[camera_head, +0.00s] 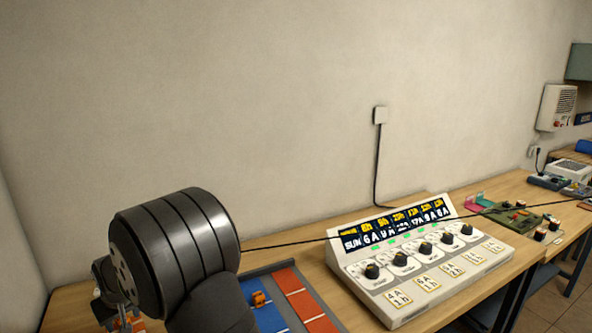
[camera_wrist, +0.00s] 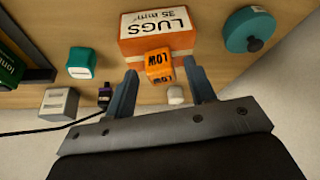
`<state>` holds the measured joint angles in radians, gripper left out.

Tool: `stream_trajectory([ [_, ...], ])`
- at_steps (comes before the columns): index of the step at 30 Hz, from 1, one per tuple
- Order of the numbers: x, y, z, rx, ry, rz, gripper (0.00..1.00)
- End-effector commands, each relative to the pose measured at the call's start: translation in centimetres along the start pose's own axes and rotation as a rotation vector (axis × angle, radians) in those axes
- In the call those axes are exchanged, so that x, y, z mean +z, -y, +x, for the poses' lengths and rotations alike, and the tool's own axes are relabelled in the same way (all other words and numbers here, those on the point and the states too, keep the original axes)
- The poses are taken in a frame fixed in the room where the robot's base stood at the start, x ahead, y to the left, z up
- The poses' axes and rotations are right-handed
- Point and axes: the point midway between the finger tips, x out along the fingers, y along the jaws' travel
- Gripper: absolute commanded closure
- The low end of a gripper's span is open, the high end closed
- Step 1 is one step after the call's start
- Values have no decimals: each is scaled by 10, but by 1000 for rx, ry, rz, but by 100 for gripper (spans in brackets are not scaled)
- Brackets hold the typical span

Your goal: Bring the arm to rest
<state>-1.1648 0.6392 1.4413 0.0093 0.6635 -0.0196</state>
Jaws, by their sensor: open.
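My gripper (camera_wrist: 163,82) is open in the wrist view, its two grey-blue fingers apart with nothing held between them. An orange block marked "LOW" (camera_wrist: 159,65) lies just beyond the fingertips, in front of an orange and white box marked "LUGS 35 mm²" (camera_wrist: 158,34). A small white piece (camera_wrist: 175,95) lies between the fingers in the picture; I cannot tell its height relative to them. In the head view my dark arm fills the lower left and hides most of the gripper.
The wooden bench holds a charger console (camera_head: 420,262) with knobs and a blue and red tray (camera_head: 335,322) beside my arm. A black cable (camera_head: 290,244) crosses from my arm over the console. A teal spool (camera_wrist: 248,30) and grey-white block (camera_wrist: 58,104) lie nearby.

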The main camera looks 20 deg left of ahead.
Motion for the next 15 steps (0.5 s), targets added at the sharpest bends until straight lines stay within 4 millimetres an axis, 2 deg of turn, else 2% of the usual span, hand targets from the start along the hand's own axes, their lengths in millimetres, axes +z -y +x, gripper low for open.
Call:
stream_trajectory([
  [6, -4, 0, -11, 0, 2, 0, 50],
  [15, -4, 0, -11, 0, 3, 0, 50],
])
